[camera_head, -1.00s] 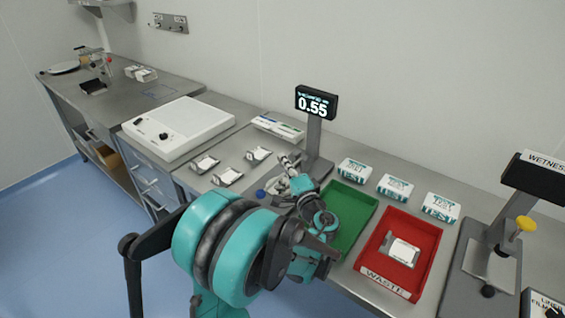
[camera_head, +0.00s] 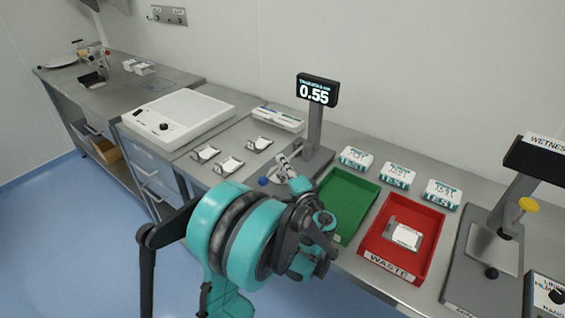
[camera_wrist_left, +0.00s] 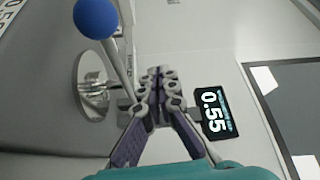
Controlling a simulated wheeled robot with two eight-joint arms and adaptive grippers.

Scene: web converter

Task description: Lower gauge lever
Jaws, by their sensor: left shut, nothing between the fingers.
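The gauge stands on the bench with its dark display (camera_head: 317,91) reading 0.55. The display also shows sideways in the left wrist view (camera_wrist_left: 215,113). Its lever ends in a blue ball knob (camera_head: 263,181), low at the left of the gauge base. In the left wrist view the blue knob (camera_wrist_left: 97,18) is near the top edge, on a thin metal rod. My left gripper (camera_wrist_left: 156,73) is shut and empty, beside the rod and apart from the knob. Whether it touches the rod is unclear. In the head view my arm partly hides the gauge's lower parts. My right gripper is not in view.
A green tray (camera_head: 369,188) and a red waste tray (camera_head: 436,222) lie right of my arm. White TEST packs (camera_head: 397,175) stand behind them. A white box (camera_head: 205,108) stands left.

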